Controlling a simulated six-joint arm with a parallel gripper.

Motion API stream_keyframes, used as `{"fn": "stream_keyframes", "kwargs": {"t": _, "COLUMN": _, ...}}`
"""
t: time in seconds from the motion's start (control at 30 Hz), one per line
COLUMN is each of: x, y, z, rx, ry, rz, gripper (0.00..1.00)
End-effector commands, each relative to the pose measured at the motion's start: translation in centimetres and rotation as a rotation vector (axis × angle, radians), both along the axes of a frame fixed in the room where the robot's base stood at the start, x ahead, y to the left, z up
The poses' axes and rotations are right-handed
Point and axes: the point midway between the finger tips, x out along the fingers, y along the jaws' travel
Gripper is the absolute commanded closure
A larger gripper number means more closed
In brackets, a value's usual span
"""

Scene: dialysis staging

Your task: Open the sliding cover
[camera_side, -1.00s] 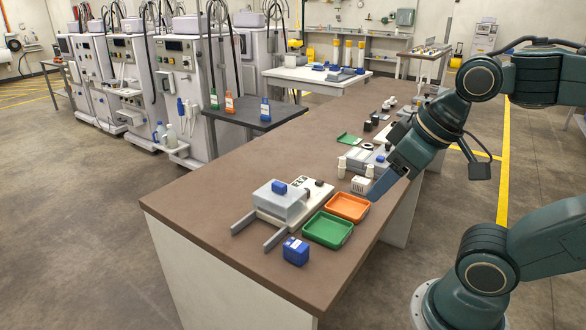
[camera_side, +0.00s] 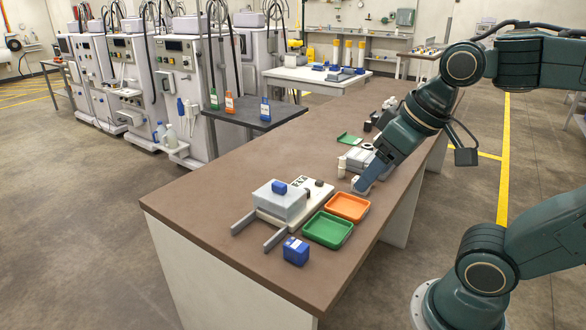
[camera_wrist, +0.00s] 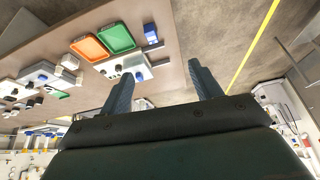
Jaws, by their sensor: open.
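The sliding cover (camera_side: 278,205) is a pale grey box-shaped lid with a blue block (camera_side: 279,187) on top. It sits on a white base (camera_side: 315,192), over the end nearest two grey rails (camera_side: 276,239) that stick out toward the lower left. What lies under the cover is hidden. My gripper (camera_side: 363,186) is above the table to the right of the cover, beyond the orange tray, and apart from the cover. In the wrist view my gripper (camera_wrist: 162,66) shows two spread fingers with nothing between them; the left finger partly overlaps the white unit behind it.
An orange tray (camera_side: 348,207) and a green tray (camera_side: 328,230) lie right of the cover unit. A blue box (camera_side: 296,251) stands near the table's front edge. Several small devices stand behind my gripper. The brown table (camera_side: 215,190) is clear left of the cover.

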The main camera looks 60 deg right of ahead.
Motion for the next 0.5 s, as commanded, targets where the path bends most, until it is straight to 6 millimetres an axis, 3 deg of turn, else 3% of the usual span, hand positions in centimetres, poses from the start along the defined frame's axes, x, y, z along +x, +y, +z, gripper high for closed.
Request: {"fn": "stream_keyframes", "kwargs": {"t": 0.5, "x": 9.9, "y": -2.6, "z": 3.4, "rx": 0.135, "ry": 0.123, "rz": -0.382, "gripper": 0.36}}
